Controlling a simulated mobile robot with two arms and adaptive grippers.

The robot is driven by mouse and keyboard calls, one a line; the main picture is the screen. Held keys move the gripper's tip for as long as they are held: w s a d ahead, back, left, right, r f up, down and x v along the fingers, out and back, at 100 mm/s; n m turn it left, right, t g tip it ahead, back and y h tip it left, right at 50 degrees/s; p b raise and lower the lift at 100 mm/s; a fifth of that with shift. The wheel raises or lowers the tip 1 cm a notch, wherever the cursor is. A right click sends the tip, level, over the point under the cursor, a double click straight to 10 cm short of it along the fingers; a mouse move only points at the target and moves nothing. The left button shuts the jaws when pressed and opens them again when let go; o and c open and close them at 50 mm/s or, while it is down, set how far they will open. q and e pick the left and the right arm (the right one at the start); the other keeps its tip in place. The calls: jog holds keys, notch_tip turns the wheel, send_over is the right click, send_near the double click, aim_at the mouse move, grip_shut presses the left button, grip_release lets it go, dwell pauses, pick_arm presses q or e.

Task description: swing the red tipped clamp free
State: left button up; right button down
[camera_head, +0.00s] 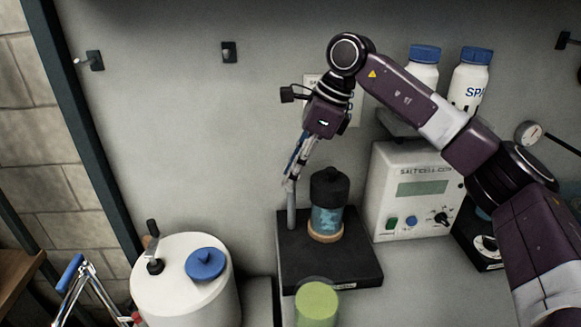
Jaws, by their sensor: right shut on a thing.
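A hinged metal clamp (92,288) with a blue handle stands at the lower left. A red tip (137,318) shows at its right end, beside the white drum (185,290); the lower part is cut off by the frame. I cannot tell whether the tip touches the drum. My right gripper (290,183) points down at the top of a grey upright post (291,212) on a black base (345,265). It is shut on the post's upper end, as far as I can see; its fingers hide the contact. My left gripper is not in view.
A dark-capped jar with blue contents (327,218) stands on the black base, close to the post. A white meter box (412,205) stands behind it. A green-yellow cylinder (317,305) is in front. White bottles (470,85) stand at the back right, behind my arm.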

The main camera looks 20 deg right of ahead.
jog(key=shift+r, duration=0.1)
dwell(0.3)
jog(key=c, duration=1.6)
grip_release()
jog(key=v, duration=1.2)
